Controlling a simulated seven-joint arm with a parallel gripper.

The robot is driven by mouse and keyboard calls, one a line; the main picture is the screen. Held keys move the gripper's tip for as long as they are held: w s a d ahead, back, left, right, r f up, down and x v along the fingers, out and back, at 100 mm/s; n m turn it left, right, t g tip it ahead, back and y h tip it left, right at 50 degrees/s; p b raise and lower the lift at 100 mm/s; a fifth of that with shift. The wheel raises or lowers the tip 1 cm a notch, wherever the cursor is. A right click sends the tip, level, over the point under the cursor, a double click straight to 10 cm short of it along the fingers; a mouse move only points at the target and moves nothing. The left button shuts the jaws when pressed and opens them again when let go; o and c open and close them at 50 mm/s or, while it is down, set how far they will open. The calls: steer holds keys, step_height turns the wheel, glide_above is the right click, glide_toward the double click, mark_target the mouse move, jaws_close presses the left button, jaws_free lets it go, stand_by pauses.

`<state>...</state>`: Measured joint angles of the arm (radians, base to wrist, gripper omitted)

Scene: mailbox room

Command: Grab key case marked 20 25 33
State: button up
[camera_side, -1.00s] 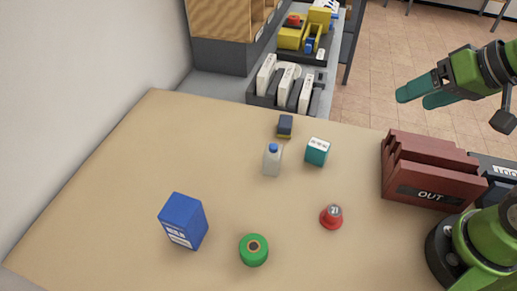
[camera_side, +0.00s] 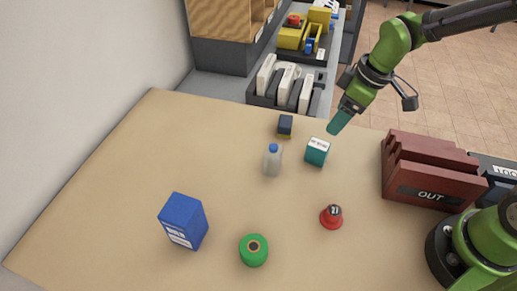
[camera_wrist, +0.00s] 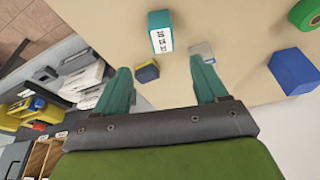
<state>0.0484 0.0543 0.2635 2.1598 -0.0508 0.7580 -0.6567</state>
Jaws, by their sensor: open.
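A small teal box (camera_side: 316,152) with a white, marked top stands on the tan table, right of a small bottle. It also shows at the top of the wrist view (camera_wrist: 160,32), its white face bearing small dark marks that I cannot read surely. It is the likely key case. My gripper (camera_side: 337,122) is above the table's far edge, just up and right of the teal box and apart from it. In the wrist view my gripper (camera_wrist: 160,78) has its two teal fingers spread, with nothing held. The teal box lies beyond the fingertips.
A dark and yellow block (camera_side: 285,126) and a blue-capped bottle (camera_side: 272,160) stand close by. Nearer are a red stamp-like piece (camera_side: 331,217), green roll (camera_side: 254,250) and blue carton (camera_side: 184,221). The red-brown OUT rack (camera_side: 430,175) stands right. The table's left is clear.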

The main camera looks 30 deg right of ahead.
mark_target(320, 144)
steer(key=x, duration=0.8)
steer(key=shift+w+a+f, duration=0.1)
steer(key=shift+f, duration=0.25)
steer(key=x, duration=0.4)
steer(key=shift+a+f, duration=0.15)
steer(key=shift+f, duration=0.5)
steer(key=c, duration=1.1)
